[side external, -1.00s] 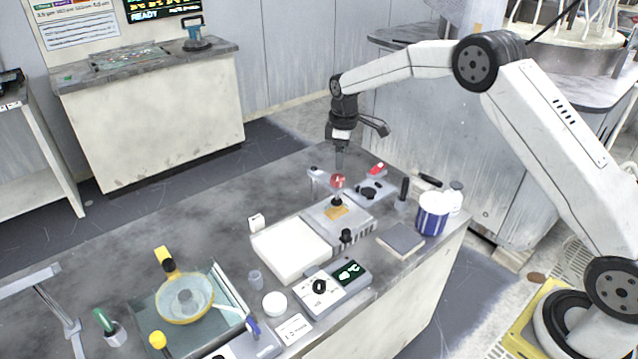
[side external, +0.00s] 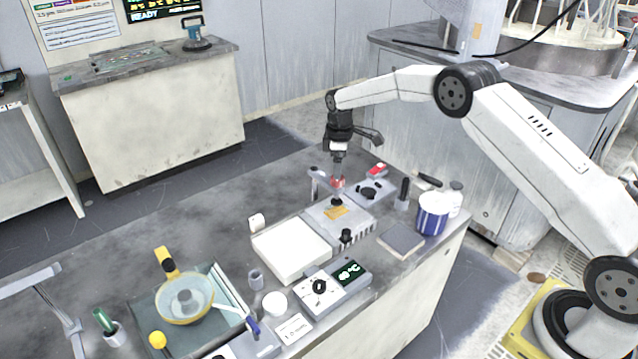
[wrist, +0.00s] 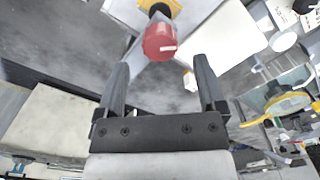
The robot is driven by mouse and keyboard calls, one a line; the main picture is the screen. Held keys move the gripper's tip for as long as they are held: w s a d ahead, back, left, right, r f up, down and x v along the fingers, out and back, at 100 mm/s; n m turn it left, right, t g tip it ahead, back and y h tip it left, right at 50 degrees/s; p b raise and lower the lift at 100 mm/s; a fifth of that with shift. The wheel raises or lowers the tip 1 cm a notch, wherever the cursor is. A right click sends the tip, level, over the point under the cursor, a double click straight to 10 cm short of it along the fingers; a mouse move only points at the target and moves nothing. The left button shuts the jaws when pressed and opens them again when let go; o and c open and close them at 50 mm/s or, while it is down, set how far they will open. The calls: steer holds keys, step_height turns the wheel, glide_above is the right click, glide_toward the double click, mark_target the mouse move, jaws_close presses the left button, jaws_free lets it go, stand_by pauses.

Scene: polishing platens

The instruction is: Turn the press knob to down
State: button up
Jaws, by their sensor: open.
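A press-like unit with a grey base plate (side external: 318,218) stands near the back right of the bench. Above its orange pad (side external: 336,212) is a red knob-like cylinder (side external: 338,183) on a black stem. My gripper (side external: 338,171) is just above this red cylinder, pointing down. In the wrist view the red cylinder (wrist: 160,42), with a small white mark, lies just beyond and between the fingertips of my open gripper (wrist: 160,68). Nothing is held. Contact cannot be told. A black dial (side external: 319,286) sits on a control box with a lit display (side external: 348,272).
A black knob on a grey plate (side external: 369,189) and a red switch (side external: 377,170) stand close behind. A blue-white tub (side external: 432,215) is to the right. A white tray (side external: 290,250) and a yellow-rimmed bowl (side external: 184,298) lie left.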

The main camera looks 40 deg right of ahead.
mark_target(337, 181)
steer(key=shift+f, duration=2.3)
jaws_close()
